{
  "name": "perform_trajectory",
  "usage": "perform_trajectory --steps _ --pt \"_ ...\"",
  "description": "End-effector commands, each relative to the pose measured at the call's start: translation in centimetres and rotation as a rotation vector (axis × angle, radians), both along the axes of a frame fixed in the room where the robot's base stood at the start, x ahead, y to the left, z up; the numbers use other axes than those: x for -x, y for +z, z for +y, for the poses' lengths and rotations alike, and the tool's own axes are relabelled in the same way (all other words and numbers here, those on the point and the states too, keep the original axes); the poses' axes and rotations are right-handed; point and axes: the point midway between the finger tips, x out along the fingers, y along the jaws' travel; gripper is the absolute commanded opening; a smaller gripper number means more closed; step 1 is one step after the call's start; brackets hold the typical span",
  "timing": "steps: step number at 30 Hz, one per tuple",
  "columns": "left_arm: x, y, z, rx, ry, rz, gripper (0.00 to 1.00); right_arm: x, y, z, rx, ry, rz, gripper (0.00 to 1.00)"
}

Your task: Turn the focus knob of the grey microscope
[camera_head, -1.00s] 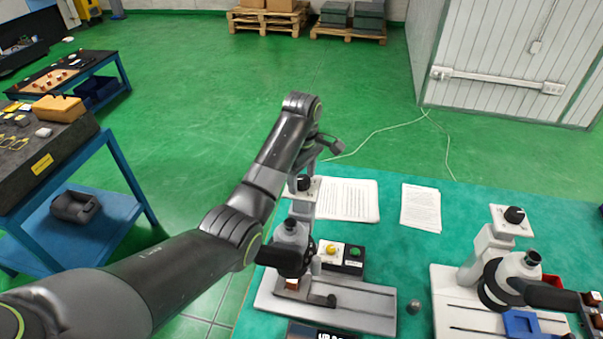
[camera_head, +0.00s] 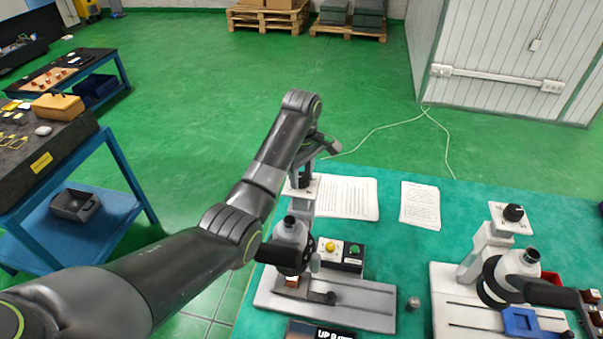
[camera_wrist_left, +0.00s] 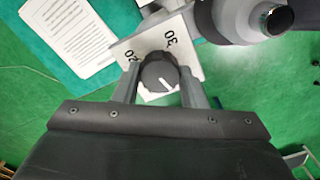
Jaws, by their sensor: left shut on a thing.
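A grey microscope (camera_head: 292,228) stands on the teal table below my left forearm. Its black knob (camera_wrist_left: 158,72) sits on a white dial plate (camera_wrist_left: 190,62) marked 20 and 30. A white pointer line on the knob points down and right in the left wrist view. My left gripper (camera_wrist_left: 160,84) is shut on the knob, one finger on each side. In the head view the gripper (camera_head: 305,172) reaches the knob from above and partly hides it. My right gripper is not in view.
A similar microscope (camera_head: 513,272) with a black top knob (camera_head: 514,213) stands at the right. A control box (camera_head: 340,254) with yellow and green buttons and paper sheets (camera_head: 346,198) lie near the held microscope. A blue cart (camera_head: 120,228) stands at the left.

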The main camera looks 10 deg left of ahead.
Motion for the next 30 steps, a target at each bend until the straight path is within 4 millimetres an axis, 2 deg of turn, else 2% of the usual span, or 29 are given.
perform_trajectory --steps 30 --pt "-0.02 0.10 -0.07 0.001 -0.934 -0.001 0.15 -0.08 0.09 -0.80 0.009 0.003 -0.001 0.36"
